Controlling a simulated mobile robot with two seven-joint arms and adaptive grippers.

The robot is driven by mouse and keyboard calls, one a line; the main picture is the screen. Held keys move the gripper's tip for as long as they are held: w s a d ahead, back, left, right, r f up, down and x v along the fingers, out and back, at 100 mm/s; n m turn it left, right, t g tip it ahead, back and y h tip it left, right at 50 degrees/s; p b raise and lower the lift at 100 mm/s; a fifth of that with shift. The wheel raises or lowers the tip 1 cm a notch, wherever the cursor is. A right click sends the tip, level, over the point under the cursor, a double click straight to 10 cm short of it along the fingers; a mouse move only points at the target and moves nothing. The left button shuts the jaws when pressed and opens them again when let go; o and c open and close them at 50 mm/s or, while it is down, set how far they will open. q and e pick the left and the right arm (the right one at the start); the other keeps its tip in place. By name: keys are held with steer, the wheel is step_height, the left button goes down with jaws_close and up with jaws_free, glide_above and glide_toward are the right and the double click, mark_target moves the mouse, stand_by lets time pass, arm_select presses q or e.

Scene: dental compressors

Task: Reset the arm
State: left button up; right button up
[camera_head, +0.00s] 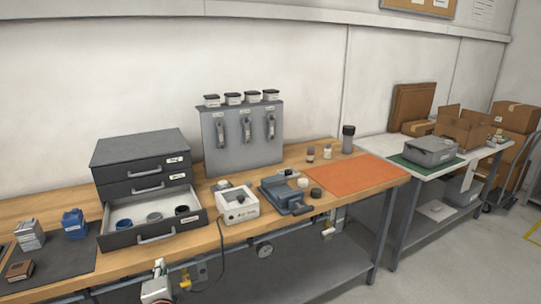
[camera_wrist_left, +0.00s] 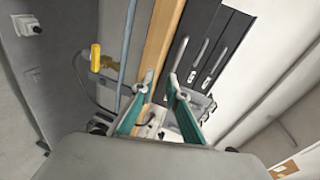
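My left gripper (camera_wrist_left: 161,82) shows in the left wrist view, with two teal fingers spread apart and nothing seen between their tips. Beyond the fingers are the wooden bench edge (camera_wrist_left: 159,45) and the dark drawer fronts (camera_wrist_left: 205,50). No object is seen held. In the head view I cannot clearly make out the left gripper; small parts at the lower edge below the bench front are hard to tell apart. My right gripper is in neither view.
The workbench (camera_head: 225,238) carries a drawer unit (camera_head: 140,152) with its bottom drawer (camera_head: 157,238) pulled out, a white device (camera_head: 238,206), a grey vise-like fixture (camera_head: 287,196) and an orange mat (camera_head: 352,175). A yellow valve (camera_head: 185,279) sits below the front edge. Floor at right is clear.

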arm_select(q)
steer(key=s+d+f+n+g+h, duration=0.1)
steer(key=s+d+f+n+h, duration=0.1)
steer(key=s+d+f, duration=0.3)
steer(key=s+d+f+n+g+h, duration=0.1)
steer(key=s+d+f+h, duration=0.3)
steer(key=s+f, duration=0.4)
steer(key=s+d+f+n+h, duration=0.3)
steer(key=s+d+f, duration=0.3)
steer(key=s, duration=0.6)
steer(key=shift+s+f+n+g+h, duration=0.15)
steer(key=shift+f+n+g+h, duration=0.2)
steer(key=shift+n+g+h, duration=0.05)
stand_by(3.0)
